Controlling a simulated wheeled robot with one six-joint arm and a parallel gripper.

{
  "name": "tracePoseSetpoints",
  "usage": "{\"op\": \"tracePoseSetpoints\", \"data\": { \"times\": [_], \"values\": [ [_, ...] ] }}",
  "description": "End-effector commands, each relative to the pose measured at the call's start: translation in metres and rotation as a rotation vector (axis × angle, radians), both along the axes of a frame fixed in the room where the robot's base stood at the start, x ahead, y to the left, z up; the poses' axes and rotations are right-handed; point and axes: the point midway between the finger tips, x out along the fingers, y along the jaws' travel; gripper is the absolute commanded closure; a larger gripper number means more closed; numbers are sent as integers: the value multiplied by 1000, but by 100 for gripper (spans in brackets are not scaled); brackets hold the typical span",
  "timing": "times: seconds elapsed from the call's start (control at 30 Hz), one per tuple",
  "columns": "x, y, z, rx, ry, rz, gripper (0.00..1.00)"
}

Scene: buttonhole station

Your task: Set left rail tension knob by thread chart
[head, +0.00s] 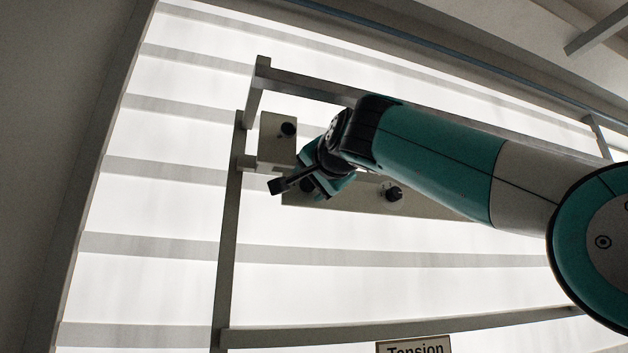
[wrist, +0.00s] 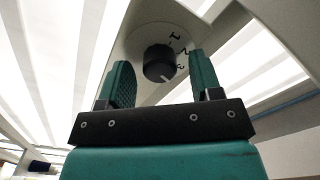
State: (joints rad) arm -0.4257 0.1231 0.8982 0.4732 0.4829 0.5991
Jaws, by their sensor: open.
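In the wrist view a round black knob (wrist: 158,63) sits on a pale plate (wrist: 135,42) with the marks 1, 2 and 3 around its right side. A small pale line shows at its lower edge. My gripper (wrist: 160,80) is open, with its teal ribbed fingers on either side of the knob in the picture; I cannot tell whether they touch it. In the head view my gripper (head: 305,185) is in front of the panels on the frame. One black knob (head: 289,129) is at the upper left panel, and another (head: 393,193) is right of my gripper.
A sign (head: 413,348) reading "Tension" is cut off at the bottom edge; no chart values are readable. Grey frame bars (head: 229,240) surround the panels. Bright, striped backing lies behind. The area below the gripper inside the frame looks clear.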

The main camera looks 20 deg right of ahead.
Motion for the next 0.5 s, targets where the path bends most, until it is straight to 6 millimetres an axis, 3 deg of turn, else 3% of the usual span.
{"op": "tracePoseSetpoints", "data": {
  "times": [0.13,0.27,0.5],
  "values": [
    [-4,0,-1,0,-1,1,41],
    [-22,1,-3,2,-4,3,41],
    [-81,2,-4,4,-4,9,41]
  ]
}}
